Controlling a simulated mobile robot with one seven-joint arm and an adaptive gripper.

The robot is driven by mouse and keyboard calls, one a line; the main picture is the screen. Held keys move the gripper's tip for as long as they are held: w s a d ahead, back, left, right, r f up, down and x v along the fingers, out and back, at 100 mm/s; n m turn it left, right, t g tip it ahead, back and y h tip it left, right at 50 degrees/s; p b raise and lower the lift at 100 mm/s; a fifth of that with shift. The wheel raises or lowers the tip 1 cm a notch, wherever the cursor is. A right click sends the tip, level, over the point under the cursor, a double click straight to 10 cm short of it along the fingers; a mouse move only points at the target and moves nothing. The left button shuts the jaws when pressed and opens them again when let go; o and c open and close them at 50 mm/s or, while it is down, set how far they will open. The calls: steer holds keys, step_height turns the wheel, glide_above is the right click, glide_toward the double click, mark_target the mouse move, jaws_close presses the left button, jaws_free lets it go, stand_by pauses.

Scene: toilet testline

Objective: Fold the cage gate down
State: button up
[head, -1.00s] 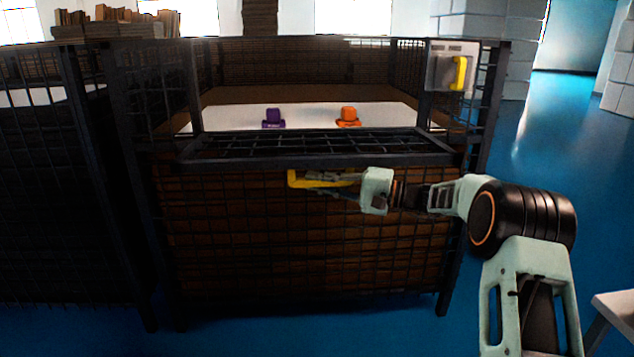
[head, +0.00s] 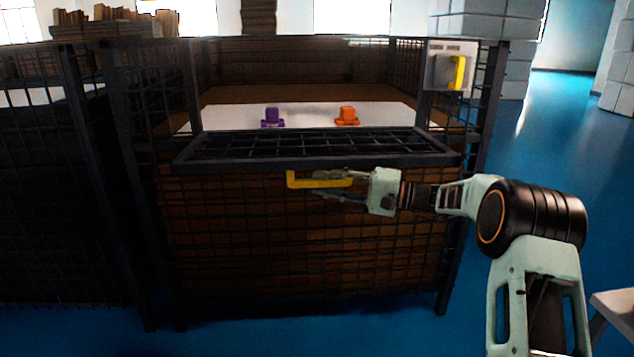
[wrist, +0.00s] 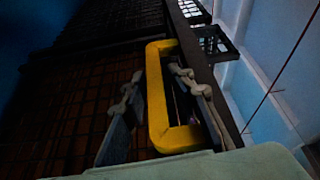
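The cage gate (head: 315,163) is a dark mesh panel at the front of the cage, tilted outward and nearly flat in the head view. A yellow handle (head: 320,183) hangs on its front edge. In the wrist view the handle (wrist: 158,100) is a yellow loop. My gripper (head: 328,183) is at the handle, coming from the right. In the wrist view my gripper (wrist: 157,88) has its fingers on either side of one long bar of the loop, with a visible gap beside the left finger. Firm contact cannot be seen.
Inside the cage, a purple object (head: 272,117) and an orange object (head: 347,116) sit on a white surface. A panel with a yellow handle (head: 457,72) is on the right post. Another dark cage (head: 60,190) stands left. Blue floor (head: 560,130) is open at right.

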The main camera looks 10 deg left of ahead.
steer(key=s+d, duration=0.1)
steer(key=d, duration=0.9)
steer(key=shift+s+f, duration=0.15)
steer(key=shift+s, duration=0.05)
